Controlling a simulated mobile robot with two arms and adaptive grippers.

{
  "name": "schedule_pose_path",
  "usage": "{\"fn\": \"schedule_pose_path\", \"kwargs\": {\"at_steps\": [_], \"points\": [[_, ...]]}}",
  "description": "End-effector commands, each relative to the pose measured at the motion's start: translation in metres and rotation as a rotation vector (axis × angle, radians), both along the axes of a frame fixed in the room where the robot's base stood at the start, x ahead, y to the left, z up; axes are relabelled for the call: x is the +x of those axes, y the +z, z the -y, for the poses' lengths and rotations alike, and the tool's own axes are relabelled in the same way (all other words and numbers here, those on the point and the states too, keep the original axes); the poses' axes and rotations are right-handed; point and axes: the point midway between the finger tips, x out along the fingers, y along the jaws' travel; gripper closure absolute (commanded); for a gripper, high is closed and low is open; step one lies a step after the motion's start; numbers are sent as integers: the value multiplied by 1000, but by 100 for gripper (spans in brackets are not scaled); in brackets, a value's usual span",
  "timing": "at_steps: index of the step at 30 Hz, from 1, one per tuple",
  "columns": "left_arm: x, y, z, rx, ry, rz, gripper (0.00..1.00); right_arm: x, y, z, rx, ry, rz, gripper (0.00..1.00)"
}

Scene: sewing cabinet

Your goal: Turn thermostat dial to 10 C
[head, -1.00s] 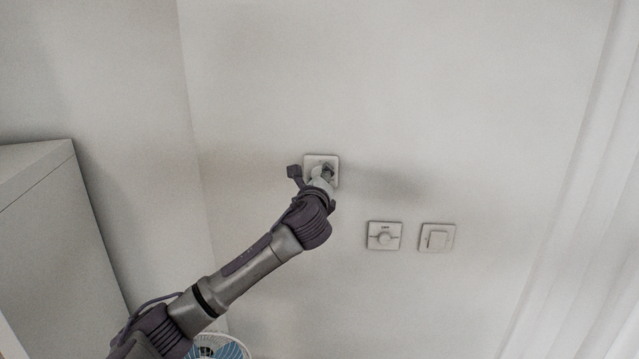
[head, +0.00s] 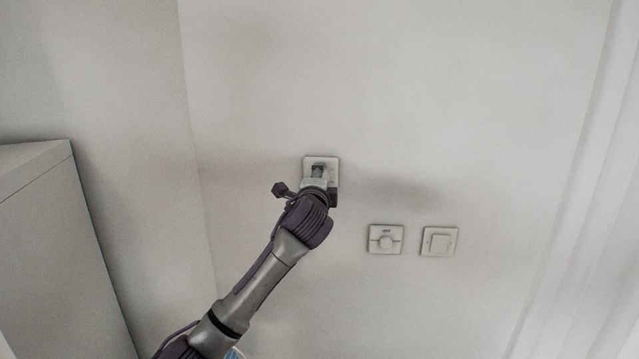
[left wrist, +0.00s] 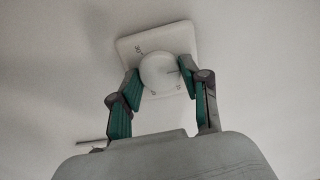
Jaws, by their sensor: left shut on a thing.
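The thermostat is a square white plate on the wall (head: 309,162), partly hidden by my left gripper in the head view. In the left wrist view the thermostat plate (left wrist: 129,44) shows small marks around its edge, one reading like 30. Its round white dial (left wrist: 159,73) sits in the middle. My left gripper (left wrist: 160,78) has its two green-padded fingers on either side of the dial and is shut on it. In the head view the left gripper (head: 319,172) points up at the plate. The dial's exact setting is too small to read. My right gripper is not in view.
A white cabinet (head: 60,250) stands at the left. The wall around the thermostat is clear.

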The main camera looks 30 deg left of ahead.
Motion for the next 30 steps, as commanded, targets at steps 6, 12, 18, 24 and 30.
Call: {"fn": "schedule_pose_path", "kwargs": {"at_steps": [6,12,18,24,30], "points": [[0,-1,0,-37,1,16,88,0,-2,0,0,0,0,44],[0,-1,0,-41,0,18,89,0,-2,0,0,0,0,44],[0,-1,0,-40,1,17,89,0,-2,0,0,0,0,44],[0,-1,0,-39,0,18,28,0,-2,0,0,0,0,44],[0,0,0,-38,0,18,28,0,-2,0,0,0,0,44]]}}
